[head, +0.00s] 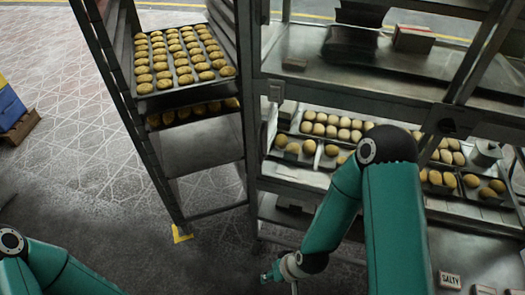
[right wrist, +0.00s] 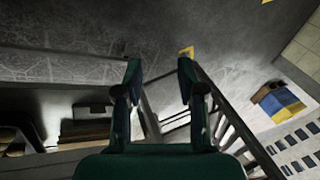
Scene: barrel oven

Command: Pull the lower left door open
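I cannot make out the lower left door for certain in either view. My right gripper (head: 280,270) is low at the bottom of the head view, near the foot of the metal shelving (head: 262,170); my arm hides part of the shelving. In the right wrist view the right gripper (right wrist: 160,75) has its two green fingers spread apart, with nothing between them. Dark floor and part of the rack show past the fingertips. My left arm enters at the lower left of the head view, but its gripper is out of frame.
A tall rack (head: 150,160) holding trays of buns stands left of the shelving. More buns lie on the shelving's middle level. A yellow floor mark (head: 181,233) is by the rack's foot. Blue and yellow crates (head: 9,104) stand far left. The floor between is clear.

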